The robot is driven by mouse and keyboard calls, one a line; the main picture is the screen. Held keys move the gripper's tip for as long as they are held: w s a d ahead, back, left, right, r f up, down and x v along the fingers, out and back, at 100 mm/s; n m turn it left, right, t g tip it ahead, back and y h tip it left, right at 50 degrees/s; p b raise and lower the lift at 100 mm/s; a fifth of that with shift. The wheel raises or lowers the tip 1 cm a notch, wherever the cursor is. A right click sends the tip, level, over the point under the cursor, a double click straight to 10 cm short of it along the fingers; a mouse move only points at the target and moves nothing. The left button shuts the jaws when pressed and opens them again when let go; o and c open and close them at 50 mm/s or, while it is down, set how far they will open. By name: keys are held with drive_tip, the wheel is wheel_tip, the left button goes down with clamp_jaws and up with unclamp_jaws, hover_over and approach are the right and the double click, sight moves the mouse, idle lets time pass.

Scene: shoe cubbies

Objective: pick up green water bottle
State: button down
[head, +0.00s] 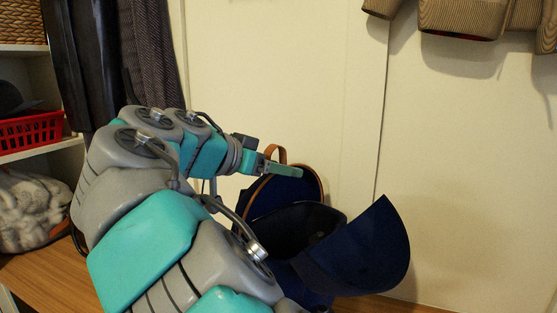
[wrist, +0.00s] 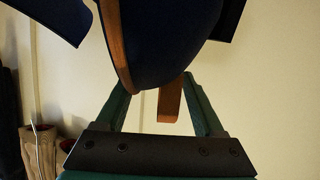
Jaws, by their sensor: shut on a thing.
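I do not see a green water bottle in either view. My gripper (head: 284,170) reaches to the top of a navy bag (head: 288,192) with brown trim and a brown loop handle (head: 276,151). In the wrist view, my gripper's two green fingers (wrist: 160,82) stand apart with the rounded end of the navy bag (wrist: 172,45) between them, and the brown strap (wrist: 169,103) hangs there. The fingertips are partly hidden by the bag, so the exact contact does not show.
A navy cap-like piece (head: 362,252) sticks out in front of the bag. At left are shelves with a red basket (head: 32,132) and a grey furry item (head: 32,210). Dark clothes hang beside them; a brown striped garment (head: 465,15) hangs top right. A pale wall stands behind.

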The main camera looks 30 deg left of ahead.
sight(254, 182)
drive_tip(key=shift+f+b, duration=0.3)
drive_tip(key=shift+f, duration=1.55)
unclamp_jaws()
drive_tip(key=shift+f, duration=0.1)
drive_tip(key=v, duration=1.1)
drive_tip(key=shift+p, duration=0.4)
drive_tip(key=shift+s+r, duration=0.25)
drive_tip(key=shift+s, duration=0.2)
